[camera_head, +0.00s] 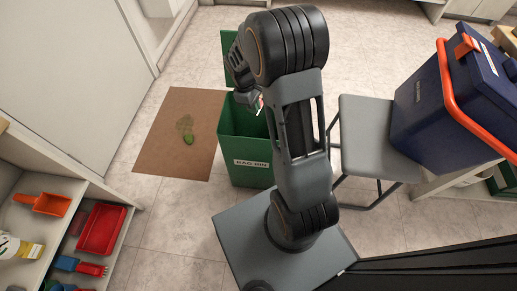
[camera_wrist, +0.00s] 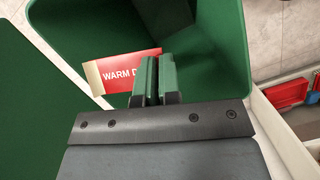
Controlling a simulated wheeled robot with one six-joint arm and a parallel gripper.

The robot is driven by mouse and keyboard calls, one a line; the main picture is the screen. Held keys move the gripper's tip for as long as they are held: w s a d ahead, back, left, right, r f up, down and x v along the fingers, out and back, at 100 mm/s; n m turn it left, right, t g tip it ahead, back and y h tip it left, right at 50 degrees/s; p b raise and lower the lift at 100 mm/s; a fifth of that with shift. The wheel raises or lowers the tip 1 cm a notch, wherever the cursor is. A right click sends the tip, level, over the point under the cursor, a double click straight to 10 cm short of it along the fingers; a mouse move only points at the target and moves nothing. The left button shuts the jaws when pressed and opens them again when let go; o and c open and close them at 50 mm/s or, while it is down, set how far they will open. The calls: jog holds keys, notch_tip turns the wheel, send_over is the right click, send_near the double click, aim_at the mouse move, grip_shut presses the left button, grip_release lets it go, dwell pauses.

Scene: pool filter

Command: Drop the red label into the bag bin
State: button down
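The red label (camera_wrist: 113,70) has a white strip and the words "WARM D", with the rest of its text hidden behind my fingers. My gripper (camera_wrist: 158,60) appears shut on the label near its right end, with the fingers close together. The green bag bin (camera_wrist: 205,20) opens below the label in the wrist view. In the head view the bag bin (camera_head: 245,145) stands on the floor with its green lid raised behind. My gripper (camera_head: 252,98) is over the bin's opening there, and a small red and white bit of the label shows beside it.
A brown mat (camera_head: 172,150) with a green patch lies left of the bin. A grey stool (camera_head: 365,135) bearing a blue cooler box (camera_head: 440,125) with an orange handle is at right. Shelves at left hold an orange scoop (camera_head: 45,203) and a red tray (camera_head: 102,229).

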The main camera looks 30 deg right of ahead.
jog(key=shift+f+b, duration=0.35)
jog(key=shift+f, duration=0.45)
jog(key=c, duration=1.2)
grip_release()
jog(key=shift+c, duration=0.2)
jog(key=shift+r, duration=0.1)
jog(key=p+v, duration=0.5)
jog(key=v, duration=0.8)
jog(key=shift+w+r, duration=0.15)
jog(key=shift+r, duration=0.2)
jog(key=s+a+r+m+t+p, duration=0.2)
jog(key=s+r+p, duration=0.3)
jog(key=r+p, duration=0.4)
jog(key=s+a+r+m+t+y+p, duration=0.1)
jog(key=s+r+p, duration=0.5)
jog(key=r, duration=0.7)
jog(key=s+a+r+m+t+p, duration=0.2)
jog(key=s+r+p, duration=0.4)
jog(key=r+p, duration=0.5)
jog(key=a+m, duration=0.1)
jog(key=m, duration=0.1)
jog(key=shift+s+m+t+y+p, duration=0.25)
jog(key=shift+m+t+y+p, duration=0.05)
jog(key=shift+t+y, duration=0.1)
